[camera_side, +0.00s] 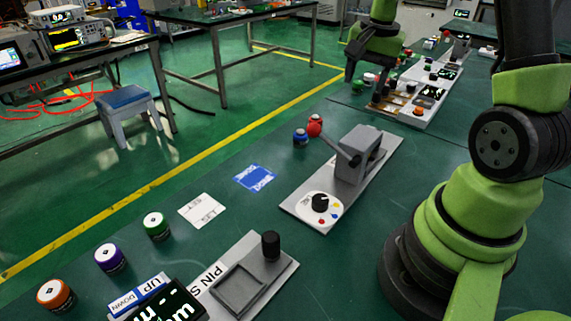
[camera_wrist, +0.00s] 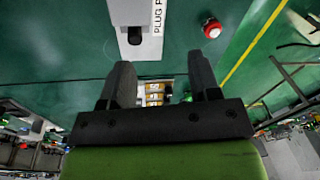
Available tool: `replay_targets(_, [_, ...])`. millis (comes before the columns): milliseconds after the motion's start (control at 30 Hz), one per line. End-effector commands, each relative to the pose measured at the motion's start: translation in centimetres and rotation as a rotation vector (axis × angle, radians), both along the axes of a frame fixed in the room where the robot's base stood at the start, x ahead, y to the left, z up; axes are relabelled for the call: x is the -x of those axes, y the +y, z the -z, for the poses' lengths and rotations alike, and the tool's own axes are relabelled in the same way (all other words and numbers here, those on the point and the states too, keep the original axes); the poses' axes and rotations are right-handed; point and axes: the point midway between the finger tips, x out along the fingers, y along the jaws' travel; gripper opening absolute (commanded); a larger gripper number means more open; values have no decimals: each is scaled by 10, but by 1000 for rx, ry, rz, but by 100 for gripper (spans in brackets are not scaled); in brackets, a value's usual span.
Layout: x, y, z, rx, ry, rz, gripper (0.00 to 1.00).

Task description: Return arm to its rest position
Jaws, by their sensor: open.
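My gripper (camera_side: 366,78) is at the back of the table in the side view, above the far grey panel. In the wrist view my gripper (camera_wrist: 161,78) has its two dark fingers spread apart with nothing between them. Beyond the fingers, small yellow and white parts (camera_wrist: 154,94) show low on the panel. My green arm base stands at the right in the side view. The exact height of the fingertips above the panel cannot be told.
A grey lever block (camera_side: 362,150) stands on a middle plate with a dial (camera_side: 321,204). Red (camera_side: 315,126) and blue (camera_side: 300,137) knobs stand beside it. Orange (camera_side: 55,293), purple (camera_side: 109,258) and green (camera_side: 156,226) knobs line the front left. A red knob (camera_wrist: 211,27) shows in the wrist view.

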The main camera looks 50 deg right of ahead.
Motion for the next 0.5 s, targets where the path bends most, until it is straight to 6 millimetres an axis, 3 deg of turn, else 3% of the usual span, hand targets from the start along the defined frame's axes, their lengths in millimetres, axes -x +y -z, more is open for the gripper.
replay_targets(33, [-3, 23, -23, 24, -44, -81, 57])
replay_targets(200, [10, 92, -74, 73, -169, -326, 57])
replay_targets(333, [34, 140, -100, 105, -272, -515, 57])
replay_targets(500, [75, 187, -116, 134, -402, -739, 57])
